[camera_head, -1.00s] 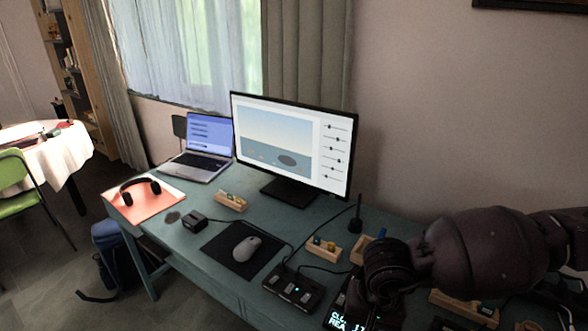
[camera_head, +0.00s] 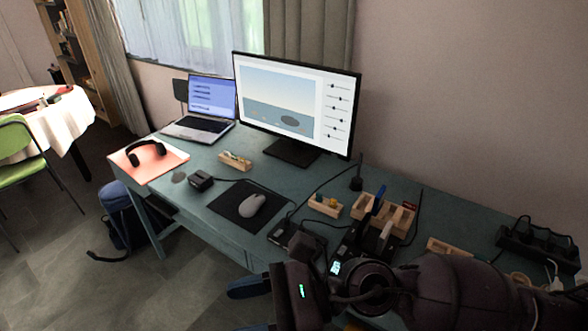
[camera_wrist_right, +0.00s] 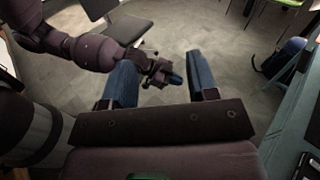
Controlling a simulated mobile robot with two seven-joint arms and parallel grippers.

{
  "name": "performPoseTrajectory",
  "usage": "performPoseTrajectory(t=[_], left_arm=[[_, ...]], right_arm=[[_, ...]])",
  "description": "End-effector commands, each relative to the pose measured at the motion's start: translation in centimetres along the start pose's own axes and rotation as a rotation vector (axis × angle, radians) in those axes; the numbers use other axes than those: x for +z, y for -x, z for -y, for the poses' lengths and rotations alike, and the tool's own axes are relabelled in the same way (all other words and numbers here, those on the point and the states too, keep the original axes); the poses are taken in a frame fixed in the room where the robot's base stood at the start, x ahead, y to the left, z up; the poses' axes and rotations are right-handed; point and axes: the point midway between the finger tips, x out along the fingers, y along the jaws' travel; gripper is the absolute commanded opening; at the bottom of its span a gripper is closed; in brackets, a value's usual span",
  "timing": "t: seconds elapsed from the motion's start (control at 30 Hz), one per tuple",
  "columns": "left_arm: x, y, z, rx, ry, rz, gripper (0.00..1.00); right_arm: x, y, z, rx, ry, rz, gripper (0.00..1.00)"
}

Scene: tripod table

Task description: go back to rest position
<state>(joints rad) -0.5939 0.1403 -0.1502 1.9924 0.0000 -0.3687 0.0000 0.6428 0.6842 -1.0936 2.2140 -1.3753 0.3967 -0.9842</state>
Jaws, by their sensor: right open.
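My right gripper (camera_head: 246,308) is at the bottom of the head view, by the front edge of the desk, with its blue fingers pointing left over the floor. In the right wrist view its two blue fingers (camera_wrist_right: 158,62) are wide apart with nothing held between them. My left arm comes in from the upper left of the right wrist view. Its gripper (camera_wrist_right: 163,76) shows small beyond my right fingers, and its jaw opening is unclear. The left gripper is not in the head view.
The teal desk (camera_head: 215,228) carries a monitor (camera_head: 290,105), a laptop (camera_head: 205,110), headphones (camera_head: 146,152), a mouse (camera_head: 252,205) and several wooden holders, including a tool holder (camera_head: 395,212). A blue backpack (camera_head: 118,215) stands below the desk's left end. The grey floor (camera_head: 60,260) in front is open.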

Motion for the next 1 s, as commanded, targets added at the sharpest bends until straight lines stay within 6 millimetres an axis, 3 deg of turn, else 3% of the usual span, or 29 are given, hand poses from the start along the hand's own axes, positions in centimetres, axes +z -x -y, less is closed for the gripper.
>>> performPoseTrajectory(t=[0.1,0.2,0.37,0.53,0.67,0.77,0.9,0.93,1.0], left_arm=[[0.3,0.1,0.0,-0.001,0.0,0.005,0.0],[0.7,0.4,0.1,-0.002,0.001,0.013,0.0],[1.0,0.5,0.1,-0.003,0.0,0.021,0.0],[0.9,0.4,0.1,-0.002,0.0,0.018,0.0],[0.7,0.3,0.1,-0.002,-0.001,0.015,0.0],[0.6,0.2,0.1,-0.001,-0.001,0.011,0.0],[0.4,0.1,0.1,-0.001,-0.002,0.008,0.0],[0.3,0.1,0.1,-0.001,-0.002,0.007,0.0],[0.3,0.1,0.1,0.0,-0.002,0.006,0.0]], right_arm=[[3.7,0.6,2.0,-0.179,-0.271,0.264,0.53],[5.7,2.6,4.3,-0.324,-0.501,0.477,0.53],[6.1,7.8,7.8,-0.554,-0.875,0.816,0.53],[2.7,14.8,9.7,-0.797,-1.265,1.179,0.53],[-1.7,20.1,9.1,-0.983,-1.546,1.464,0.53],[-5.8,23.6,7.0,-1.132,-1.745,1.687,0.53],[-11.6,27.5,2.2,-1.345,-1.991,2.008,0.53],[-12.6,28.0,1.0,1.323,1.937,-1.973,0.53],[-14.6,29.0,-1.6,1.262,1.803,-1.879,0.53]])
